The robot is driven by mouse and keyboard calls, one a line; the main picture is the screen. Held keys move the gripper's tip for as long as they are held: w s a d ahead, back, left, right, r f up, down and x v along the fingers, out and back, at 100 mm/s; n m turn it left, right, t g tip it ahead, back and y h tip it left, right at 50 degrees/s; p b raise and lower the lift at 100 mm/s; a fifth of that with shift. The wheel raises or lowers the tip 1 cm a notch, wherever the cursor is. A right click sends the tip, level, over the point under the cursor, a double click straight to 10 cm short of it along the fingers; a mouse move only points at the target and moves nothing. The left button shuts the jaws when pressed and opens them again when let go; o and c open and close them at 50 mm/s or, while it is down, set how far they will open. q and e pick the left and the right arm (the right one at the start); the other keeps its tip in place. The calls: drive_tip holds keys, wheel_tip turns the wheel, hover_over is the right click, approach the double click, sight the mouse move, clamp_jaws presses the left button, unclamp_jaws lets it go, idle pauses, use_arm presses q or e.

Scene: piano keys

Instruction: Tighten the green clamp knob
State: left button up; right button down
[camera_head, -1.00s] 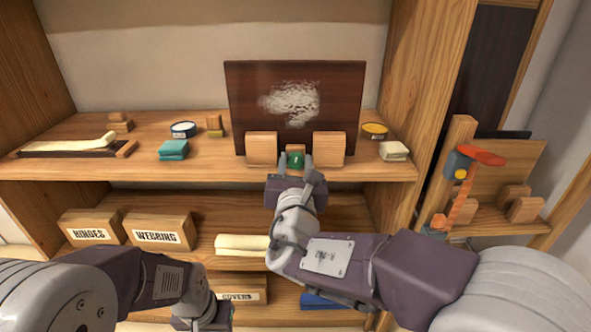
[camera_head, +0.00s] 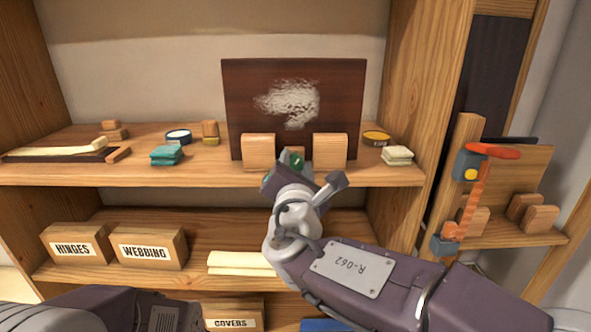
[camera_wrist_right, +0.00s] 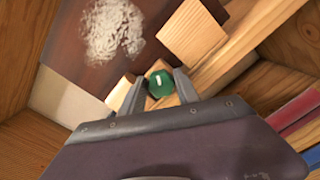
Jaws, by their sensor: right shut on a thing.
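The green clamp knob (camera_head: 297,160) sits low in front of a dark brown board (camera_head: 345,85), between two pale wooden blocks, the left block (camera_head: 258,151) and the right block (camera_head: 330,149). My right gripper (camera_head: 291,166) is shut on the knob, and its body is tilted. In the right wrist view, the knob (camera_wrist_right: 161,84) has a white mark on top and lies between the two fingers (camera_wrist_right: 160,80). The gripper body partly hides the knob's lower side in the head view. My left arm shows only at the bottom left; its gripper is out of view.
Labelled boxes (camera_head: 148,247) stand on the shelf below. An orange-and-blue clamp tool (camera_head: 473,200) is at the right.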

idle(0.3)
drive_tip(key=c, duration=0.9)
unclamp_jaws()
